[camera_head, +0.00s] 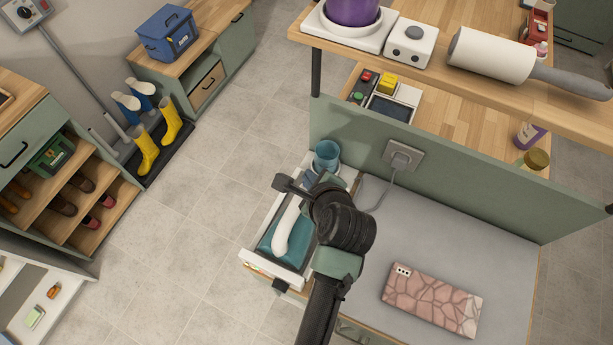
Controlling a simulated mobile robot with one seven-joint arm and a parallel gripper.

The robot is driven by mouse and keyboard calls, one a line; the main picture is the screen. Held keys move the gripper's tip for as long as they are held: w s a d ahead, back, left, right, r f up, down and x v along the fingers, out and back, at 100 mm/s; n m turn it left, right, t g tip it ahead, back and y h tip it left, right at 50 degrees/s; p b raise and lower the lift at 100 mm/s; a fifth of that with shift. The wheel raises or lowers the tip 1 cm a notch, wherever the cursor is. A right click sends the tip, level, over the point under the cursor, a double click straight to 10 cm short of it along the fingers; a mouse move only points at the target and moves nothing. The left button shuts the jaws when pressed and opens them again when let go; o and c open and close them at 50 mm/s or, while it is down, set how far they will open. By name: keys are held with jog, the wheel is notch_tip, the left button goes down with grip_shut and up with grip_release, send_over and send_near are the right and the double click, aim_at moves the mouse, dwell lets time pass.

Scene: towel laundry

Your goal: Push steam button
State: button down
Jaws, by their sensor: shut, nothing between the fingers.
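My gripper (287,184) is over the far end of the iron, shut and empty. My dark wrist and arm cover the right side of the iron. Whether the gripper touches the iron, I cannot tell.
A teal cup-like object (327,155) stands just behind my gripper. A grey cord runs to the wall socket (403,156) on the green panel. A wooden shelf (430,75) overhangs the back.

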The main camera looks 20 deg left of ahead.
notch_tip(320, 180, up, 6)
jog(key=p, duration=0.7)
dwell(0.3)
jog(key=shift+d+f, duration=0.1)
dwell(0.4)
